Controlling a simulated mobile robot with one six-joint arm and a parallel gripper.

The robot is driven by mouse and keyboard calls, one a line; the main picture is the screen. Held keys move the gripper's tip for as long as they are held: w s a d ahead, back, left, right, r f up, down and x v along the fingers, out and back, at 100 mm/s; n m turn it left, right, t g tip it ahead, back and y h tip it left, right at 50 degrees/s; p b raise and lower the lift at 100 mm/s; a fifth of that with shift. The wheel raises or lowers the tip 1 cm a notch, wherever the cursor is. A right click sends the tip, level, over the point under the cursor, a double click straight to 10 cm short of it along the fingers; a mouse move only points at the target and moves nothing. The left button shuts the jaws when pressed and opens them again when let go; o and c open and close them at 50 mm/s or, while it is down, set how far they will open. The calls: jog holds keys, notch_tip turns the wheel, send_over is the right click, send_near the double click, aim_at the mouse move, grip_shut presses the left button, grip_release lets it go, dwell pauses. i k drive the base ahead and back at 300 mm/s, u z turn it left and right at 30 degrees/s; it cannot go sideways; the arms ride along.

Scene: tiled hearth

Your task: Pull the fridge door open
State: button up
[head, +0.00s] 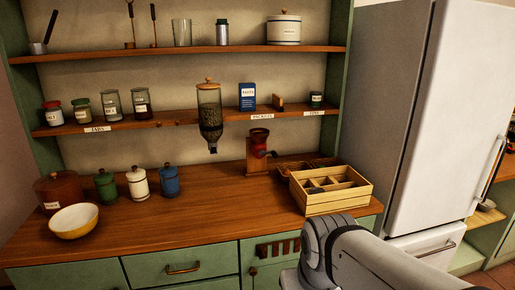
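The white fridge (400,110) stands at the right of the head view, beside the green dresser. Its large front door (452,110) looks shut. A long bar handle (491,167) runs along the door's right edge. Below it is a lower front panel (428,246) with its own horizontal handle (436,249). My arm shows at the bottom right, in front of the dresser and the fridge's lower left corner. My gripper is not in the picture, so its state and its place relative to the handle do not show.
The green dresser (345,65) with its wooden counter (225,205) fills the left and middle. A wooden box (328,202) stands near the counter's right front edge. A yellow bowl (73,221) and several canisters stand at left. A low shelf unit (488,215) adjoins the fridge's right side.

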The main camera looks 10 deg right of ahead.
aim_at(465, 106)
jog(key=z, duration=0.3)
jog(key=i, duration=0.1)
jog(key=z, duration=2.15)
jog(key=i, duration=1.8)
jog(key=u, duration=1.85)
jog(key=i, duration=0.5)
